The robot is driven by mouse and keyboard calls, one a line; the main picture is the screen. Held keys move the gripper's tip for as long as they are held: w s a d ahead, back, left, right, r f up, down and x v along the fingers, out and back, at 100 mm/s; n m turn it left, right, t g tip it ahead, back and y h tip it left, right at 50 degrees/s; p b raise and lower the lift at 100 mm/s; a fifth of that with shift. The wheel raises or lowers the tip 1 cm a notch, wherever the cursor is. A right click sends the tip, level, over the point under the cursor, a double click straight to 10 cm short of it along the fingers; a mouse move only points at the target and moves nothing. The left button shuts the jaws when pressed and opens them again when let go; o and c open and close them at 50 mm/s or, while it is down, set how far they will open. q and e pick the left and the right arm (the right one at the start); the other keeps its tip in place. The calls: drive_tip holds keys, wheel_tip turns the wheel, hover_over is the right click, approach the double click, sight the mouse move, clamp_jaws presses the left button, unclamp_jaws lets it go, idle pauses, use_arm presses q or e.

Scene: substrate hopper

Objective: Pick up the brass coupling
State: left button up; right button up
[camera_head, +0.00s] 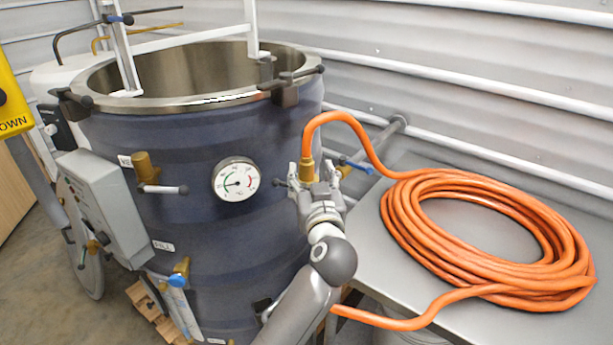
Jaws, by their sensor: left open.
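The brass coupling (307,168) is on the end of the orange hose (345,116), which arches up and over beside the tank. The coupling points down. My left gripper (319,174) is open, with its fingers pointing up at the coupling from below. The coupling appears to be at or between the fingers, nearer the left one. Its lower end is partly hidden by the gripper, and I cannot tell whether they touch. My right gripper is not in view.
The dark blue tank (210,220) with a dial gauge (236,179) stands just left of the gripper. The coiled hose lies on a grey metal table (470,320) at right. A blue-handled valve (355,165) on a pipe is close behind the gripper.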

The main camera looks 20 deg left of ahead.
sight(307, 162)
use_arm(q)
drive_tip(key=x, duration=0.7)
drive_tip(key=shift+w+a+p, duration=0.2)
drive_tip(key=shift+w+p, duration=0.15)
drive_tip(key=shift+p, duration=0.05)
drive_tip(key=shift+s, duration=0.1)
drive_tip(key=shift+c, duration=0.9)
clamp_jaws()
